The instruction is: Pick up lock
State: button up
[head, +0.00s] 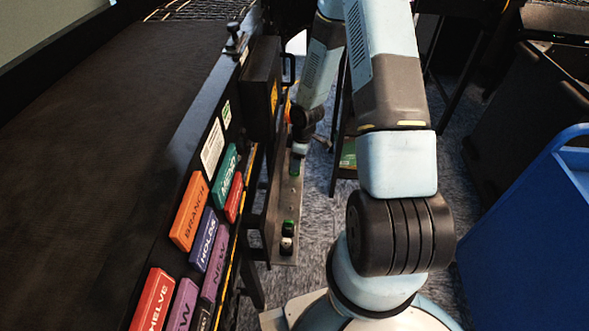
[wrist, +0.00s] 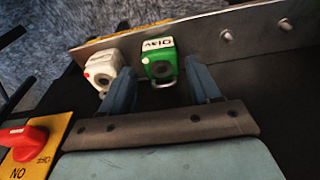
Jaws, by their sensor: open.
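A green lock (wrist: 160,60) with a white label and a metal shackle sits on a metal rail (wrist: 205,42) in the wrist view. My gripper (wrist: 159,67) is open, with one blue finger on each side of the green lock. The left finger is between the two locks. I cannot tell whether the fingers touch the green lock. In the head view a small green thing (head: 295,168) shows on the rail below the end of my arm; my fingers are not clear there.
Bare pegs (wrist: 226,36) stick out of the rail at right. A red switch (wrist: 22,137) on a yellow plate is at lower left. Labelled blocks (head: 190,210) line the sorter's side. A blue bin (head: 530,220) stands at right.

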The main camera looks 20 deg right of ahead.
jog(key=shift+w+a+f, duration=0.1)
jog(key=shift+a+f, duration=0.05)
jog(key=shift+f, duration=0.65)
jog(key=shift+a+f, duration=0.15)
jog(key=shift+f, duration=0.65)
jog(key=shift+c, duration=0.2)
jog(key=c, duration=0.8)
